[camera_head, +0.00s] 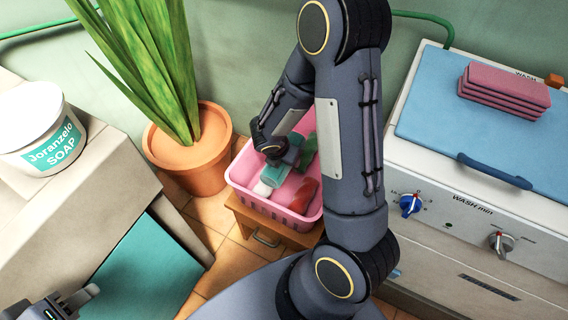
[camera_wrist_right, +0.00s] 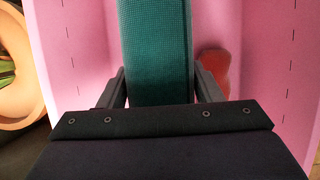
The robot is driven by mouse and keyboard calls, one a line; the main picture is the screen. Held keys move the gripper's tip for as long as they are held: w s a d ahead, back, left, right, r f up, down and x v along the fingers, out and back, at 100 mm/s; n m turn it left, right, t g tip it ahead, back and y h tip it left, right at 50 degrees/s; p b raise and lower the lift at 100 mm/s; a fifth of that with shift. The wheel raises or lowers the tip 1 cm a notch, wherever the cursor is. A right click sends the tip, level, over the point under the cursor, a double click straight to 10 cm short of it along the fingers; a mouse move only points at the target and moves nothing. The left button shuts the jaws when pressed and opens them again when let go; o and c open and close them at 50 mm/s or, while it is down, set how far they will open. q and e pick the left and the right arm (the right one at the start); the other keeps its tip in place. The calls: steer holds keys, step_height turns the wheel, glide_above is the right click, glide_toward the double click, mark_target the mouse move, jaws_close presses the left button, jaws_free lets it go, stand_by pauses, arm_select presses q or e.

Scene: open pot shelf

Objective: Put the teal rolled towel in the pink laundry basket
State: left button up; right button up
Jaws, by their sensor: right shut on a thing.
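The teal rolled towel (camera_wrist_right: 156,50) is between the two fingers of my right gripper (camera_wrist_right: 160,88) in the right wrist view. The gripper is shut on it. In the head view the towel (camera_head: 277,170) shows inside the pink laundry basket (camera_head: 270,208), partly hidden by my right gripper (camera_head: 279,155). The basket's pink walls (camera_wrist_right: 270,60) stand on both sides of the towel in the wrist view. I cannot tell whether the towel touches the basket floor. My left gripper (camera_head: 62,301) is low at the left edge, empty, with its fingers apart.
The basket holds a red item (camera_head: 302,195), a green item (camera_head: 307,150) and a white item (camera_head: 263,188). It stands on a small wooden stool (camera_head: 275,236). A potted plant (camera_head: 190,160) is close on its left, a washing machine (camera_head: 470,215) on its right.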

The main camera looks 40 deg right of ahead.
steer(key=shift+w+d+f, duration=0.15)
steer(key=shift+w+f, duration=0.05)
steer(key=shift+f, duration=0.15)
step_height(320, 180, down, 4)
steer(key=shift+w+r+b, duration=0.15)
steer(key=shift+r+b, duration=0.1)
steer(key=shift+b, duration=1)
steer(key=shift+r, duration=0.1)
steer(key=shift+f+b, duration=0.3)
steer(key=shift+f, duration=0.1)
steer(key=o, duration=1.1)
steer(key=shift+c, duration=0.2)
steer(key=shift+r, duration=0.15)
